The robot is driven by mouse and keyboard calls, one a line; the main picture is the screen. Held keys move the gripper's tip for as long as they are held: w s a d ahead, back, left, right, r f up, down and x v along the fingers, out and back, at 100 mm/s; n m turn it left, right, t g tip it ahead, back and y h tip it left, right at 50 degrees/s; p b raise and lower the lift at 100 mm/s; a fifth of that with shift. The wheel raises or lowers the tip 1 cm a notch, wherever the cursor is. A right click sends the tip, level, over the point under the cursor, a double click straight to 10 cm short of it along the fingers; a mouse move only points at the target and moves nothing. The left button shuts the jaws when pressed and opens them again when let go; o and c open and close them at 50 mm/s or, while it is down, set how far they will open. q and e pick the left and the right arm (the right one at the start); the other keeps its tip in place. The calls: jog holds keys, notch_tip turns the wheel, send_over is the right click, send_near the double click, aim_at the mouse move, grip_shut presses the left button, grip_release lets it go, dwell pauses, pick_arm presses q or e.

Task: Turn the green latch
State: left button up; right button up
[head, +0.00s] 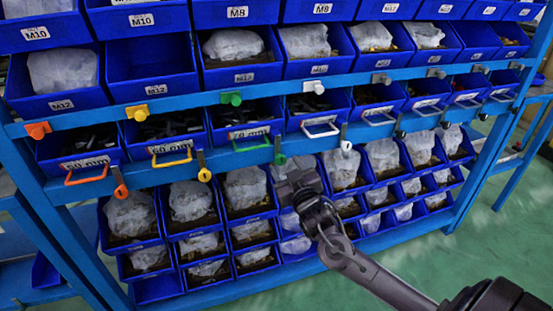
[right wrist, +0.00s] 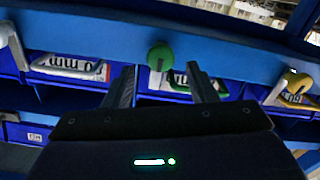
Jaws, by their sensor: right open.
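The green latch (head: 279,151) hangs on the lower blue rail, below the drawer with the green handle (head: 252,143). In the right wrist view, which looks upside down, the latch's round green end (right wrist: 160,57) stands out against the rail. My right gripper (head: 286,171) is just below and right of the latch in the head view. In the wrist view the two fingers of this gripper (right wrist: 162,84) are spread and empty. The green end lies between their tips and a little above them in the picture; contact cannot be told. My left gripper is not in view.
An orange latch (head: 121,186), a yellow latch (head: 203,170) and a white latch (head: 346,147) hang along the same rail. A green knob (head: 232,98) sits on the rail above. Blue bins with bagged parts fill the rack. Green floor (head: 500,235) is open at right.

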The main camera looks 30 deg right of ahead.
aim_at(281, 161)
jog(key=shift+x, duration=2.3)
jog(key=shift+f, duration=0.1)
jog(key=c, duration=1)
